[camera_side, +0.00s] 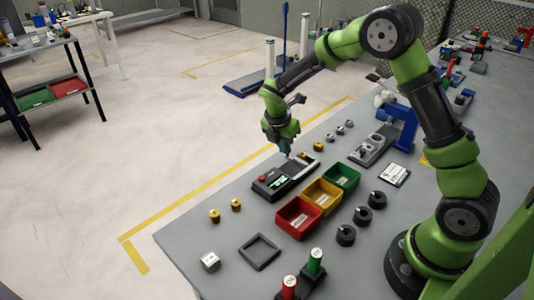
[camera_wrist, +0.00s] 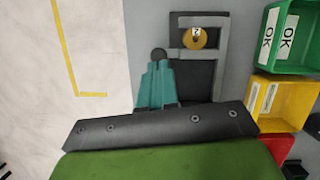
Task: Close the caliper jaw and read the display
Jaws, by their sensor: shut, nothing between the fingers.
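The caliper is a dark device on the grey table, left of the bins, in the side view (camera_side: 268,190). Its lit greenish display (camera_side: 281,182) is too small to read, and a red spot shows near it. In the wrist view the caliper's grey frame (camera_wrist: 218,60) surrounds a brass part (camera_wrist: 200,38) with a white label; the side view shows this part (camera_side: 317,146) at the far end. My gripper (camera_side: 288,154) is shut and empty, low over the caliper. In the wrist view its teal fingers (camera_wrist: 157,66) are by a dark round knob (camera_wrist: 158,53); contact is unclear. The display is hidden there.
Red (camera_side: 298,217), yellow (camera_side: 322,195) and green (camera_side: 341,177) bins stand close on the caliper's right. Two brass parts (camera_side: 236,205) and a white cube (camera_side: 210,262) lie nearer the camera. Black knobs (camera_side: 362,216) stand right of the bins. The table's left edge is close.

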